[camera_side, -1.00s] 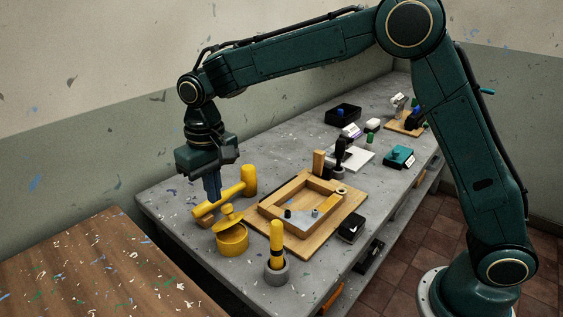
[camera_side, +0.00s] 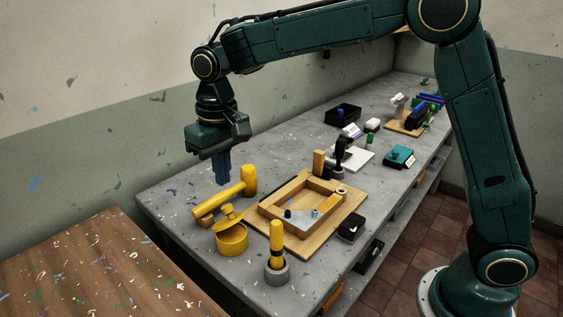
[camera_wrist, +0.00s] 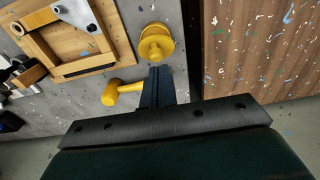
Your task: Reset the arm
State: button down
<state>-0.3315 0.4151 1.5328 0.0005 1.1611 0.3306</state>
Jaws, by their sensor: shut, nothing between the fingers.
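My gripper (camera_side: 222,180) is shut and empty, its dark blue fingers pointing down above the back of the grey bench in the side view. It hangs apart from the yellow mallet (camera_side: 230,199), which lies below it with its head to the right. In the wrist view my fingers (camera_wrist: 156,72) show shut, between the yellow mallet (camera_wrist: 112,93) and the yellow lidded pot (camera_wrist: 156,42). The hinged screen frame (camera_side: 275,203) lies on a wooden board to the right of the pot. My arm arches over the bench from the right.
The yellow pot (camera_side: 232,240) has its lid tilted. A yellow-handled tool (camera_side: 276,240) stands in a grey holder at the front. A black stamp (camera_side: 341,150), a teal box (camera_side: 398,157) and a black tray (camera_side: 343,115) lie farther back. A brown table (camera_side: 100,265) stands at left.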

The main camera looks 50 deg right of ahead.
jog(key=s+d+r+t, duration=0.1)
jog(key=s+d+r, duration=0.5)
jog(key=s, duration=0.1)
jog(key=s+d+t, duration=0.1)
jog(key=s+d, duration=0.2)
jog(key=s, duration=0.4)
jog(key=s+d+t, duration=0.1)
jog(key=s+d, duration=0.2)
jog(key=s, duration=0.4)
jog(key=s+d+f+t, duration=0.1)
jog(key=s+d+t, duration=0.1)
jog(key=s, duration=0.4)
jog(key=shift+s+d, duration=0.4)
jog(key=shift+d, duration=0.45)
dwell(1.0)
